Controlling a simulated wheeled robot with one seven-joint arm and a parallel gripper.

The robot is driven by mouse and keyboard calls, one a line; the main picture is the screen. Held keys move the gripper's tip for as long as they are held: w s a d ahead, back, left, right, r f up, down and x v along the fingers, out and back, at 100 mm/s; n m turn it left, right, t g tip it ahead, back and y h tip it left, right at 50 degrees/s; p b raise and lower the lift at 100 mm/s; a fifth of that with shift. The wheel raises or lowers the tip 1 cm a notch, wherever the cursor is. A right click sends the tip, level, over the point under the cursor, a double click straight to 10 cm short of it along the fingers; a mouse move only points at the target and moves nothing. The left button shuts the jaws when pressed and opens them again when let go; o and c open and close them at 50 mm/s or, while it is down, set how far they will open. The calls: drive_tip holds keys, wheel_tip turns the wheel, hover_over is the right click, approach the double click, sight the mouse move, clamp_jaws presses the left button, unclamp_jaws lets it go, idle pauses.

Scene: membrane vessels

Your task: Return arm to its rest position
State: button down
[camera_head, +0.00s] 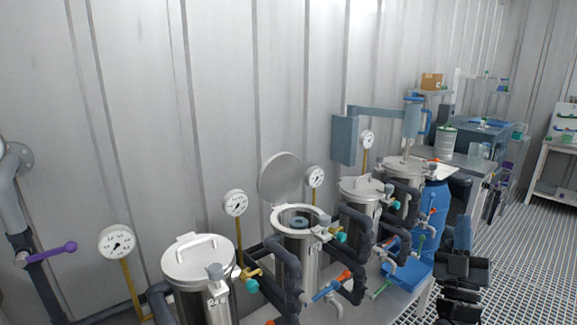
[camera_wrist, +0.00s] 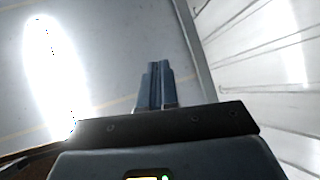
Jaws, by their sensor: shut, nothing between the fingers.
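My gripper (camera_wrist: 157,68) shows in the wrist view with its two blue-grey fingers together and nothing between them. Behind the fingers that view shows a plain grey surface with a bright light, and a ribbed pale wall at right. In the head view, dark parts of my arm stand upright at the lower right, over the grated floor and to the right of the vessel bench. The finger part (camera_head: 463,232) appears to be at the top of them, pointing up. It is clear of the vessels.
Steel vessels line the bench along the wall; one vessel (camera_head: 300,245) has its lid (camera_head: 280,178) raised. Gauges, pipes and valves crowd around them. A blue barrel (camera_head: 432,215) stands left of my arm. The grated floor (camera_head: 520,260) at right is open.

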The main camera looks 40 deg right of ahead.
drive_tip(key=s+a+f+n+t+y, duration=0.1)
drive_tip(key=a+f+n+t+y, duration=0.35)
drive_tip(key=a+y, duration=0.5)
drive_tip(key=s+a+f+n+t+y, duration=0.1)
drive_tip(key=a+f+n+t+y, duration=0.3)
drive_tip(key=a+y, duration=0.55)
drive_tip(key=s+a+g+y, duration=0.2)
drive_tip(key=s+a+g, duration=0.1)
drive_tip(key=s+a, duration=0.4)
drive_tip(key=s+a+m+g+y, duration=0.1)
drive_tip(key=s+a+g+y, duration=0.2)
drive_tip(key=a, duration=1)
drive_tip(key=s, duration=0.3)
drive_tip(key=shift+s+a, duration=0.35)
drive_tip(key=shift+f+g, duration=0.1)
drive_tip(key=shift+g, duration=0.15)
